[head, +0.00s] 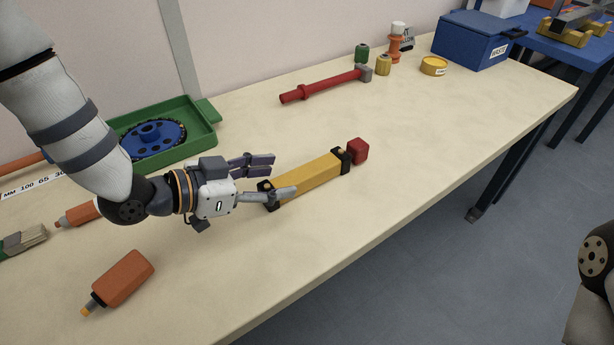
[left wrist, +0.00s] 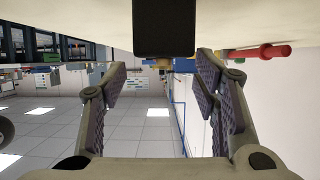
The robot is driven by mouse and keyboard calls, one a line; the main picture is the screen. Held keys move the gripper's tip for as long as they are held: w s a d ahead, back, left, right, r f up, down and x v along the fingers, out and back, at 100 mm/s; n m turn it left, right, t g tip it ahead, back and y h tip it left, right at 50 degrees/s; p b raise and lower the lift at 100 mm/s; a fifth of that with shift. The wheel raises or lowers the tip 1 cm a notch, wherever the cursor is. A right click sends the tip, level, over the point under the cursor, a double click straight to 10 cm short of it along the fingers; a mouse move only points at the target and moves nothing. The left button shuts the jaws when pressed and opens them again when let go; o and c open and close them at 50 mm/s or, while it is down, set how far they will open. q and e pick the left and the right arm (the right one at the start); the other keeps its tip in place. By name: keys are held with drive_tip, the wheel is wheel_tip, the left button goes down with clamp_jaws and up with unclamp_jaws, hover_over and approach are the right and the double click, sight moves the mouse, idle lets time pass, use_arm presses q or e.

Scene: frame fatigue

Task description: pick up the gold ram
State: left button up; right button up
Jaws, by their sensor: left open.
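The gold ram (head: 308,180) is a long yellow bar with black end blocks, lying at a slant on the cream workbench. Its far end is beside or against a small red block (head: 357,151). My left gripper (head: 280,174) is open at the ram's near end, its fingers pointing along the bench; the lower finger overlaps the near black end in the head view. In the left wrist view, a black block that looks like the ram's near end (left wrist: 168,28) shows beyond the open fingers (left wrist: 160,80), and the gold bar is mostly hidden. My right gripper is out of view.
The workbench (head: 420,180) is clear right of the ram, with its front edge below. A red cylinder (head: 325,86) lies behind. A green tray (head: 180,150) with a blue wheel is left; an orange bottle (head: 123,278) lies in front. A blue waste bin (head: 475,40) stands far back.

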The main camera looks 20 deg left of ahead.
sight(288, 179)
use_arm(q)
drive_tip(key=shift+w+d+f+b, duration=0.15)
drive_tip(key=shift+w+d+f, duration=0.3)
drive_tip(key=shift+w+f, duration=0.15)
drive_tip(key=shift+w+d+f+b, duration=0.15)
drive_tip(key=shift+w+d+f, duration=0.3)
drive_tip(key=shift+w, duration=0.15)
drive_tip(key=shift+w+d, duration=0.15)
drive_tip(key=shift+w, duration=0.2)
drive_tip(key=shift+r, duration=0.15)
clamp_jaws()
